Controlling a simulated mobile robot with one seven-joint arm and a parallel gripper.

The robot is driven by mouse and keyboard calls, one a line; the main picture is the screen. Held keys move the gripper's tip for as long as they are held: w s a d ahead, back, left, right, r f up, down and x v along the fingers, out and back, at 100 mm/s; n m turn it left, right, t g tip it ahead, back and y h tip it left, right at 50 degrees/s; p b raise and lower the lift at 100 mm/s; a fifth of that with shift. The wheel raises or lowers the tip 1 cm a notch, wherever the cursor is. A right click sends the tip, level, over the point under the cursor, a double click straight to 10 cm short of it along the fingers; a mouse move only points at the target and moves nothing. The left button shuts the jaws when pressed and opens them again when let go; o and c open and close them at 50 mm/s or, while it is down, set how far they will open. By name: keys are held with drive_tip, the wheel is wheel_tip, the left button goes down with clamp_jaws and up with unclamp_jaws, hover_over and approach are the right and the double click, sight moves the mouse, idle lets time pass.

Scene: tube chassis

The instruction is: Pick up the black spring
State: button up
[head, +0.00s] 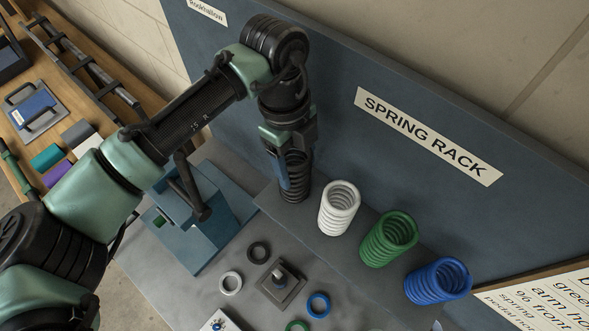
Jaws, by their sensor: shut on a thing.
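The black spring (296,186) stands upright at the left end of the row on the grey rack shelf, below the spring rack sign. My gripper (291,160) points down from above and is shut on the black spring, with a finger along its left side. The upper part of the spring is partly hidden by the gripper. The spring's lower end is at the shelf surface; I cannot tell whether it touches.
A white spring (339,207), a green spring (389,239) and a blue spring (438,281) stand to the right on the shelf. A blue block-like fixture (205,230) with a dark handle is at the left. Several coloured rings and a small post (280,279) are in front.

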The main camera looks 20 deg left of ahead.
clamp_jaws()
drive_tip(key=shift+w+r, duration=0.1)
